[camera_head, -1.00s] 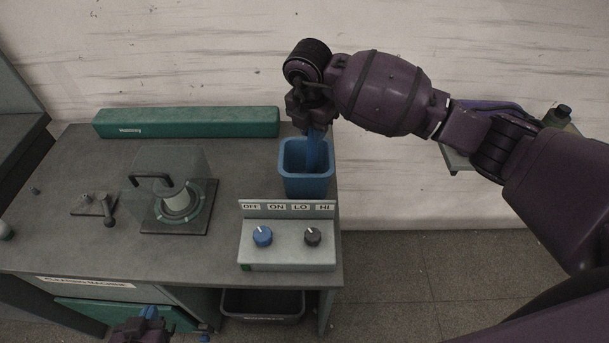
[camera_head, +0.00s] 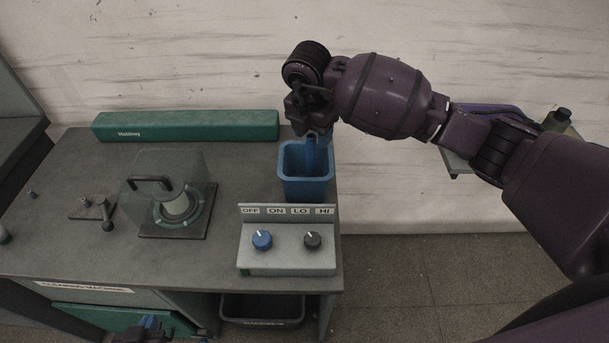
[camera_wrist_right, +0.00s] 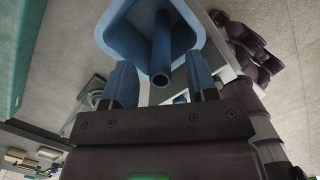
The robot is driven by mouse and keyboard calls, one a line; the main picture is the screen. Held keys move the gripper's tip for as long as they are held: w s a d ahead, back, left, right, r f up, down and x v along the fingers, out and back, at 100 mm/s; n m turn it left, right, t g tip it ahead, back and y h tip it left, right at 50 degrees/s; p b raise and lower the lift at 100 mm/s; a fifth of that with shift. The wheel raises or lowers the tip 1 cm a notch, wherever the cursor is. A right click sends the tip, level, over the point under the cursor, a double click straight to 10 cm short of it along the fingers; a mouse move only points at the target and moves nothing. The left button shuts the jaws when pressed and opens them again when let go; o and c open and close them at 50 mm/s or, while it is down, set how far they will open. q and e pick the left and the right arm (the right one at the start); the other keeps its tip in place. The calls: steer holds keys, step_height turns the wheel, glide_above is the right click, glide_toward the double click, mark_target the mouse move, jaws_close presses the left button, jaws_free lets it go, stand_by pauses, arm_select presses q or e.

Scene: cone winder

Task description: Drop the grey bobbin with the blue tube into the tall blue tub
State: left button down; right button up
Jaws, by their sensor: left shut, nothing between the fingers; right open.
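The tall blue tub (camera_head: 305,185) stands at the back right of the bench. My right gripper (camera_head: 319,146) is just above its opening, pointing down, with open blue fingers. In the right wrist view, a blue tube (camera_wrist_right: 161,50) with an open end lies beyond the gap between my open fingers (camera_wrist_right: 161,84), across the view of the tub (camera_wrist_right: 112,28). It seems to stick up from the tub, with its lower part hard to make out. The bobbin's grey part is not clear. My left gripper (camera_head: 150,325) is shut and empty at the bottom edge, low in front of the bench.
A control box (camera_head: 286,258) with two knobs stands in front of the tub. A clear-covered device (camera_head: 176,205) and a small lever fitting (camera_head: 98,208) are to the left. A long green box (camera_head: 186,125) lies along the back. A dark bin (camera_head: 262,309) is under the bench.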

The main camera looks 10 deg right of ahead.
step_height(320, 180, up, 10)
steer(key=s+a, duration=0.1)
stand_by(0.6)
